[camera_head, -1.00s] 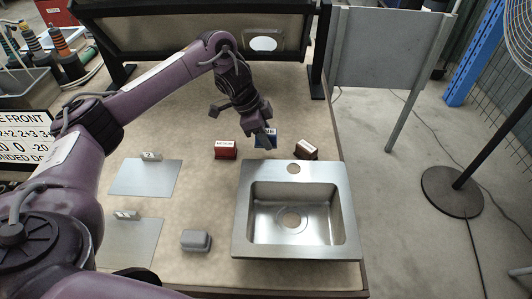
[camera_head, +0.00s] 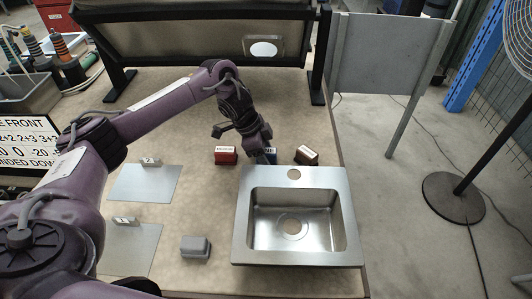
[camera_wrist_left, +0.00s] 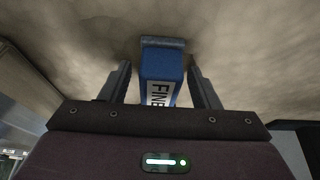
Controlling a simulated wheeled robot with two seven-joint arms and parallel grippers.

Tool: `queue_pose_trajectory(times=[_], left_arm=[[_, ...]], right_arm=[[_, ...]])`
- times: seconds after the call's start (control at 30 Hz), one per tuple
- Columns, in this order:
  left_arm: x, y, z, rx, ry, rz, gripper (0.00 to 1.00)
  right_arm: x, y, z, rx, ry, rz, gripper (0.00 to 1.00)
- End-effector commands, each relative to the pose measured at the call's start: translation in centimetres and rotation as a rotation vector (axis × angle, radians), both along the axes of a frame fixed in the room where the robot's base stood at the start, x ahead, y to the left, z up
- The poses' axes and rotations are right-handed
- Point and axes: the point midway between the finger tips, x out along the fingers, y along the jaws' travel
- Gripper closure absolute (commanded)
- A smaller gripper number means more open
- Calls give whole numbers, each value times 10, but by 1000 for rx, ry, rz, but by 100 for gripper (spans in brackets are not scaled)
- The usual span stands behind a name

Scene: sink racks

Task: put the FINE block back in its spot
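The blue FINE block (camera_head: 271,156) stands on the table behind the sink, between a red block (camera_head: 225,155) and a brown block (camera_head: 306,155). My left gripper (camera_head: 264,150) is down at it and hides part of it in the head view. In the left wrist view the FINE block (camera_wrist_left: 162,72) lies between my two fingers (camera_wrist_left: 161,84), its white label towards the palm. A narrow gap shows on each side, so the fingers look open around it. My right gripper does not show.
The steel sink (camera_head: 245,215) is just in front of the blocks. A grey block (camera_head: 195,247) sits left of it. Two grey plates with small labelled blocks, one far (camera_head: 143,187) and one near (camera_head: 130,252), lie further left. A dark-framed panel (camera_head: 190,45) stands behind.

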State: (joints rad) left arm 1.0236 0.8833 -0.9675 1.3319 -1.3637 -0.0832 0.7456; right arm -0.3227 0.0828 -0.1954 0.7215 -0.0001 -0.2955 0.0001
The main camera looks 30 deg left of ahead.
Motion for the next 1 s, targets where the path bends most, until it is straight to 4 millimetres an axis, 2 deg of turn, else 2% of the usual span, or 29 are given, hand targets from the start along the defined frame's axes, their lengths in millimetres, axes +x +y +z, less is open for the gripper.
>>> queue_pose_trajectory(times=[0.37, 0.47, 0.63, 0.67, 0.7, 0.73, 0.9, 1.0], left_arm=[[0, 1, 6, 1, -1, -1, 42], [-2, 6, 19, -1, -3, 1, 42], [-8, 19, 55, 1, -5, 1, 42], [-9, 22, 64, 3, -5, 1, 42], [-10, 25, 73, 3, -4, 1, 42], [-12, 27, 78, 3, -5, 2, 42], [-17, 36, 104, 2, -3, -1, 42], [-19, 40, 111, 1, -2, 0, 42]], right_arm=[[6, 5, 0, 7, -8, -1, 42], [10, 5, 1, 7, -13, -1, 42], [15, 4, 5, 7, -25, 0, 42], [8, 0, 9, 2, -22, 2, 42], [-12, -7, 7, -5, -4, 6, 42], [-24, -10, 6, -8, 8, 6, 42], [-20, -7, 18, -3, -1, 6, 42], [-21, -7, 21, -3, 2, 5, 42]])
